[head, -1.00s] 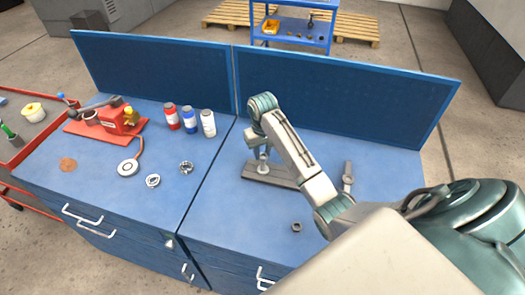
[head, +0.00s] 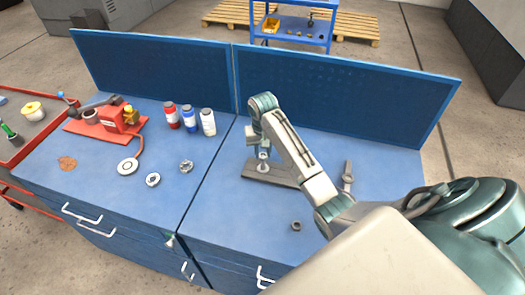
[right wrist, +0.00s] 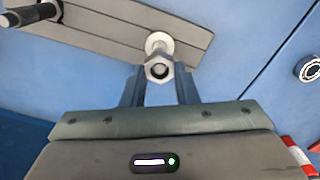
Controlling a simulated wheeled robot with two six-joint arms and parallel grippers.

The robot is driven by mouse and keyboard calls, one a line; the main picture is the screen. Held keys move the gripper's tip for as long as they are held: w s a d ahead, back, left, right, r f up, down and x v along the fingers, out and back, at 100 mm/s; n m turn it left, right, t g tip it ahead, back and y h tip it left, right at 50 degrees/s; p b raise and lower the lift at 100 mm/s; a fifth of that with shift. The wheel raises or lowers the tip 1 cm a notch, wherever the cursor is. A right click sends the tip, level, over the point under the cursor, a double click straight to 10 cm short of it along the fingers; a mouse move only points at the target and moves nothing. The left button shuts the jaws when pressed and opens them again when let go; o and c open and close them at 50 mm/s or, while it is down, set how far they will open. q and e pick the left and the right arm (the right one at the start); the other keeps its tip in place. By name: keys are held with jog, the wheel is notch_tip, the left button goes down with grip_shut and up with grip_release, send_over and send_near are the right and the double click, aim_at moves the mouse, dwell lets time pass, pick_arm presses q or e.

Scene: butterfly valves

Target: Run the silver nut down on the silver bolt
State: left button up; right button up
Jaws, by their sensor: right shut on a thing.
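A silver bolt (right wrist: 159,43) stands upright from a grey plate (right wrist: 105,22) on the blue bench. In the right wrist view, the silver nut (right wrist: 157,68) sits around the bolt's end, with the bolt's tip showing in its hole. My right gripper (right wrist: 160,86) is shut on the nut, one finger on each side. In the head view, the right gripper (head: 254,138) is small and partly hidden by its own arm, above the plate (head: 258,173). How far down the thread the nut sits is hard to tell. My left gripper is not in view.
A dark post (right wrist: 30,14) stands on the plate in the right wrist view. A loose grey nut (head: 296,226) and a grey valve-like part (head: 347,176) lie on the bench. Bottles (head: 189,119), metal rings (head: 153,180) and a red fixture (head: 112,120) are on the left. A blue panel (head: 330,95) closes the back.

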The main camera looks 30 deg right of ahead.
jog(key=m, duration=0.6)
jog(key=shift+s+m, duration=0.1)
jog(key=shift+m, duration=0.2)
jog(key=m, duration=0.6)
jog(key=shift+s, duration=0.1)
jog(key=m, duration=0.8)
jog(key=shift+s+d+m, duration=0.1)
jog(key=shift+m, duration=0.2)
jog(key=o, duration=0.8)
